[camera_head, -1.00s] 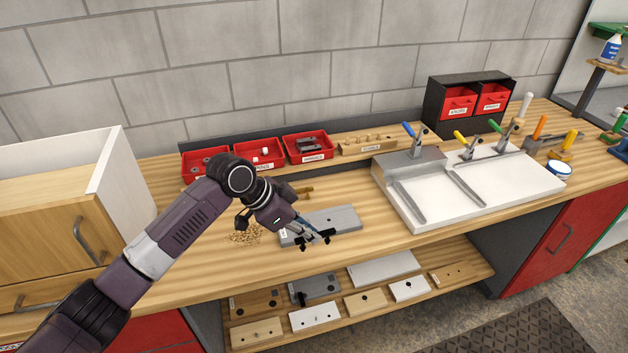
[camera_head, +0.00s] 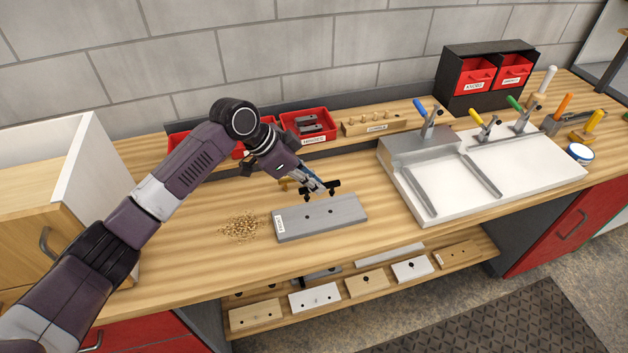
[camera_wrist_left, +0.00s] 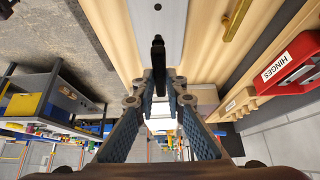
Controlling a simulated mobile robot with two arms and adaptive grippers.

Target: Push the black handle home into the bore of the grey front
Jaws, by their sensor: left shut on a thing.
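The grey front (camera_head: 345,219) lies flat on the wooden bench with two dark bores showing in its top face. My left gripper (camera_head: 322,187) is shut on the black handle (camera_head: 334,184) and holds it raised near the front's back edge, apart from its face. In the left wrist view the black handle (camera_wrist_left: 158,55) sits between the fingertips and points toward the grey front (camera_wrist_left: 156,28). One bore (camera_wrist_left: 158,7) shows there at the top edge. The fingers partly hide the handle. My right gripper is out of view.
A pile of shavings (camera_head: 241,228) lies left of the front. A brass piece (camera_wrist_left: 240,20) lies beside the front. Red bins (camera_head: 309,125) and a wooden block (camera_head: 375,123) stand behind. A white-topped fixture with clamps (camera_head: 490,185) stands at right. Several boards lie on the lower shelf.

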